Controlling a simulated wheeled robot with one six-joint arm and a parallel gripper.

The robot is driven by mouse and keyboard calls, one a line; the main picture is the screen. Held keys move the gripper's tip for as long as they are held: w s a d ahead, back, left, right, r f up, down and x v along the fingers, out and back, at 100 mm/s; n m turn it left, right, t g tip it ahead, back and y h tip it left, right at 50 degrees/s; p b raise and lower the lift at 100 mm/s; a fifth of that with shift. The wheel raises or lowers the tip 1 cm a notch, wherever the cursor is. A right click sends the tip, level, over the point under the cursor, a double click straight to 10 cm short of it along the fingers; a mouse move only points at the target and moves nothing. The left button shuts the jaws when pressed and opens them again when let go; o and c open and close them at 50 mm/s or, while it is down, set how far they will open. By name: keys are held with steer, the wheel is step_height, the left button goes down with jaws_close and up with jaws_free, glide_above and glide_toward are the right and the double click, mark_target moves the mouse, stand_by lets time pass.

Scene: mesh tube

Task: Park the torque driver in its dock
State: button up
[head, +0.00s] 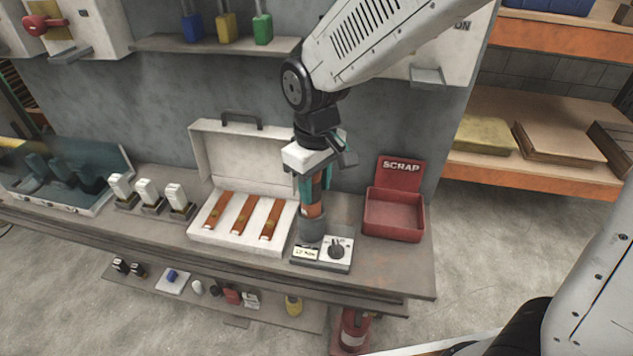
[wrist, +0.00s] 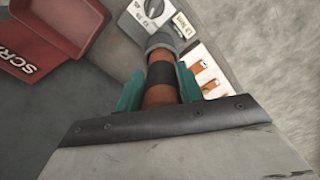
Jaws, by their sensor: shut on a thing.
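The torque driver (head: 313,210) is an orange shaft with a dark band, upright at the right part of the bench. In the wrist view the driver (wrist: 160,72) points away from me. My gripper (head: 315,185) has teal fingers, one on each side of the driver, and is shut on it; the fingers also flank it in the wrist view (wrist: 158,90). The dock (head: 322,254) is a low pale box with a dial and a torque label. The driver's lower end meets a grey collar (head: 312,230) on the dock's left part. I cannot tell how deep it sits.
An open white case (head: 205,237) with orange-brown strips stands left of the dock. A red scrap bin (head: 393,218) stands to the right. Several white-topped blocks (head: 147,194) and a teal case (head: 75,205) are further left. The bench's front edge is close to the dock.

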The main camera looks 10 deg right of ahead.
steer(key=shift+f, duration=0.25)
steer(key=o, duration=1.2)
steer(key=shift+c, duration=0.2)
step_height(320, 180, up, 8)
steer(key=shift+f, duration=0.1)
steer(key=s+d+r+m, duration=0.2)
steer(key=s+d+m, duration=0.2)
steer(key=s+d, duration=0.5)
steer(key=s+d+r+m+t, duration=0.1)
steer(key=s+d+m, duration=0.3)
steer(key=s+d, duration=0.5)
steer(key=shift+s+d+r, duration=0.35)
steer(key=shift+d+r, duration=0.45)
steer(key=shift+d, duration=0.35)
